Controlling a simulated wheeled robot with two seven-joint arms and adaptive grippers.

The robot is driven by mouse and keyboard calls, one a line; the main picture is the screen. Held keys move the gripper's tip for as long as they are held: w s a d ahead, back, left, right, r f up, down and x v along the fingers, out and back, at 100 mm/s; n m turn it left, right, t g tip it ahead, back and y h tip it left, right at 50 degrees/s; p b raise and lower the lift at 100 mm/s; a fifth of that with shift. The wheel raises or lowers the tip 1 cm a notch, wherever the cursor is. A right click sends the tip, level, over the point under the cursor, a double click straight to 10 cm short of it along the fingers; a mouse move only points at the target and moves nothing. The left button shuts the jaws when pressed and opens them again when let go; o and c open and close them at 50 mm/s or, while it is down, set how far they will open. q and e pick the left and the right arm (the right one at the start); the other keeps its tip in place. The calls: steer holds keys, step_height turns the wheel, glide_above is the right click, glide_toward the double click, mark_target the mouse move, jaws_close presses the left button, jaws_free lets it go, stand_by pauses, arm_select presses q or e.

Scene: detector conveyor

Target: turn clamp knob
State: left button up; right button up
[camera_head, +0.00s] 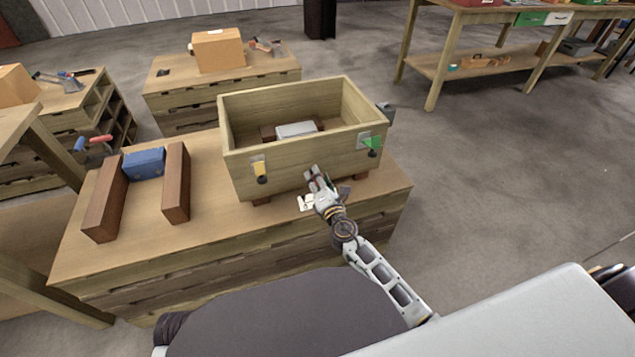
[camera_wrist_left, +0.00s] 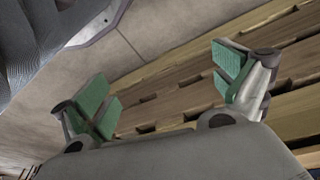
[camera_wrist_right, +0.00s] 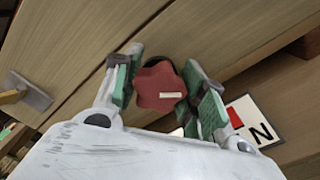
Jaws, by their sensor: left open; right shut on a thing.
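The clamp knob (camera_wrist_right: 162,86) is a red, lobed knob with a short white mark, on the front of a wooden box (camera_head: 238,165). The mark lies nearly level in the right wrist view. My right gripper (camera_head: 315,180) is shut on the knob, with green pads (camera_wrist_right: 168,88) on either side of it; the head view mostly hides the knob behind the fingers. A white card (camera_wrist_right: 262,130) with a black N and a red patch sits beside the knob. My left gripper (camera_wrist_left: 163,87) is open and empty, near slatted wood; the head view does not show it.
The box stands on a wooden bench (camera_head: 240,225) and holds a light grey block (camera_head: 296,130). A yellow-and-black fitting (camera_head: 260,171) and a green one (camera_head: 373,144) are on its front. Brown blocks (camera_head: 105,205) and a blue block (camera_head: 144,163) lie left.

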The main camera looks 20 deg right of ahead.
steer(key=m+b, duration=0.1)
steer(key=m, duration=0.1)
steer(key=shift+f+m+b, duration=0.25)
steer(key=shift+m+b, duration=0.1)
steer(key=shift+m, duration=0.05)
steer(key=m+b, duration=0.1)
steer(key=m, duration=0.1)
steer(key=shift+m, duration=0.4)
steer(key=shift+m+b, duration=0.3)
steer(key=shift+d+m+b, duration=0.1)
steer(key=shift+m+b, duration=0.25)
steer(key=shift+m, duration=0.85)
arm_select(q)
steer(key=shift+w+d+r+t+h, duration=0.2)
steer(key=shift+d+r+t, duration=0.2)
steer(key=shift+r, duration=0.15)
steer(key=shift+w+d+r+t+h, duration=0.15)
steer(key=shift+d+r+t+h, duration=0.05)
steer(key=shift+d+r+t, duration=0.25)
arm_select(e)
steer(key=shift+m, duration=0.4)
steer(key=o, duration=1)
steer(key=shift+o, duration=0.2)
